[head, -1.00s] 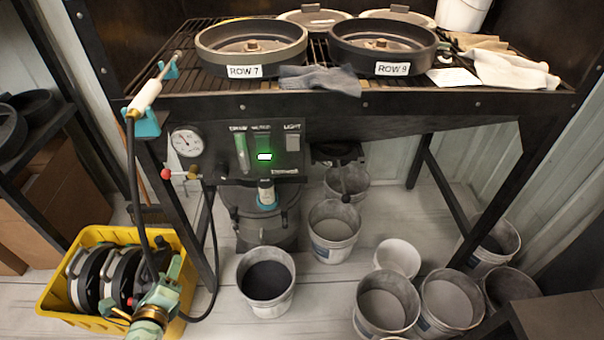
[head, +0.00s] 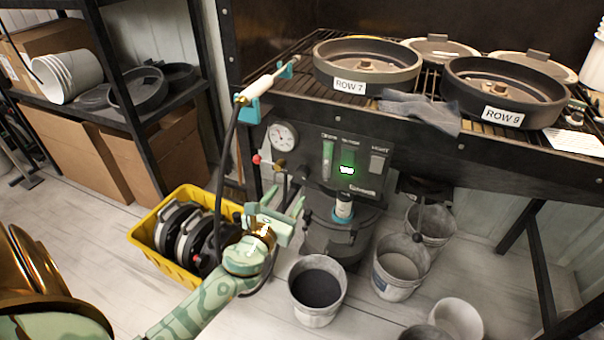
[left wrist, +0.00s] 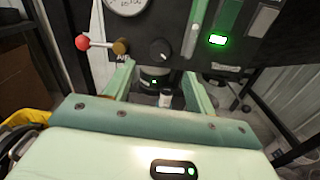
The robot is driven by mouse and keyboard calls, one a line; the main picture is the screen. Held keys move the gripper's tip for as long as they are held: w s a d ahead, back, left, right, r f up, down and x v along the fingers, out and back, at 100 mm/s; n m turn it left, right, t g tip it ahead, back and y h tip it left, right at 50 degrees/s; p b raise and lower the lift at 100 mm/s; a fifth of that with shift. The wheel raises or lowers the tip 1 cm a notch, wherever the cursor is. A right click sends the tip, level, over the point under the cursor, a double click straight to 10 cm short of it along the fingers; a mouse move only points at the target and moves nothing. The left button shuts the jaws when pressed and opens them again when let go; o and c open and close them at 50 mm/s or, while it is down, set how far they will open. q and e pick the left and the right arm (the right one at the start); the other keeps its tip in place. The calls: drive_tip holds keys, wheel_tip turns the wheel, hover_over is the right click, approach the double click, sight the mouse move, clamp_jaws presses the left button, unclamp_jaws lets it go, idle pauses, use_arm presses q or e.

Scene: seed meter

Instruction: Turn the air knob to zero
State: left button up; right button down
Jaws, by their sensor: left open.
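The air knob (left wrist: 160,51) is a small round black knob with a light mark, on the dark panel in the left wrist view. It is small and hard to make out in the head view, just right of the brass valve (head: 281,165). My left gripper (head: 288,197) is open and empty, below and in front of the panel. In the left wrist view its fingertips (left wrist: 158,73) point toward the panel, apart, with the knob just beyond and between them, not touched. A round pressure gauge (head: 283,136) sits above the knob. My right gripper is not in view.
A red-ball lever (left wrist: 84,43) sticks out left of the knob. A hose with a white wand (head: 262,87) hangs left of the panel. A yellow crate (head: 170,262) and a bucket of dark material (head: 317,312) stand below. ROW 7 pan (head: 350,86) sits on the bench above.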

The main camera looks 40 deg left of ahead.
sight(301, 176)
use_arm(q)
drive_tip(key=b+x, duration=0.1)
drive_tip(key=x, duration=0.9)
drive_tip(key=shift+d, duration=0.1)
drive_tip(key=c, duration=1)
